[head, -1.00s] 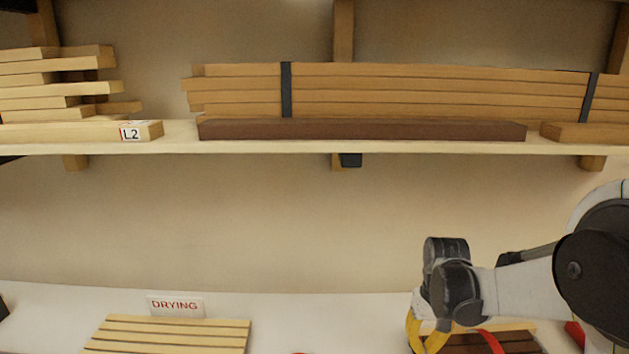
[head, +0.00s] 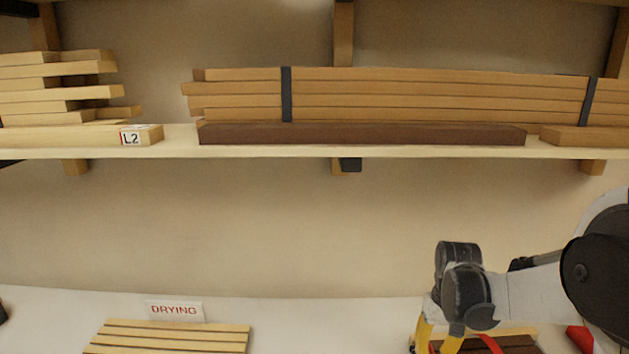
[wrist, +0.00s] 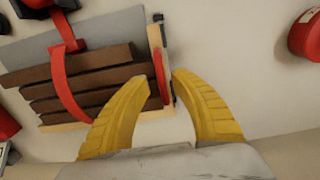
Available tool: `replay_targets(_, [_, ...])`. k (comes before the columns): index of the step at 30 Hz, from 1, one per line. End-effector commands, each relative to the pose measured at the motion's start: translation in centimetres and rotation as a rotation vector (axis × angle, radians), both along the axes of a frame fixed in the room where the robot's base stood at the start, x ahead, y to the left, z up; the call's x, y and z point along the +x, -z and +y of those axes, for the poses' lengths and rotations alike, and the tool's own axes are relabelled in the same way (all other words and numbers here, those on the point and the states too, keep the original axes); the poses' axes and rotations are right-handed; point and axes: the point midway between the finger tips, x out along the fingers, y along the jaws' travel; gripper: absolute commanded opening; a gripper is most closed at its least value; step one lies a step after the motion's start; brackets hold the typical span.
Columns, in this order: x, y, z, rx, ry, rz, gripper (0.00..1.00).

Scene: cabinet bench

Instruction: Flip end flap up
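The likely end flap (wrist: 154,40) is a narrow tan board with a red edge, at the right end of a bundle of dark brown boards (wrist: 85,80) in the wrist view. I cannot tell its exact tilt. My gripper (wrist: 162,78) is open, its two yellow curved fingers apart, with the tips over the flap's red part; contact is unclear. In the head view my gripper (head: 436,345) points down at the bench at lower right, partly cut off. The brown boards (head: 512,343) show behind it; the flap is not clearly visible there.
A red strap (wrist: 62,85) crosses the boards. A red cylinder (wrist: 305,38) stands to the right in the wrist view, with clear bench between. A loaded shelf (head: 300,152) runs above.

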Motion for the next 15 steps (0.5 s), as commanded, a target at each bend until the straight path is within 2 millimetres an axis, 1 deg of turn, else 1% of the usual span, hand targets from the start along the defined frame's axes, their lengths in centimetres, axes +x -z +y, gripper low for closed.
replay_targets(10, [0.0,-0.1,0.0,0.001,0.0,0.0,0.4])
replay_targets(15, [0.0,-1.3,0.1,0.001,0.0,-0.001,0.4])
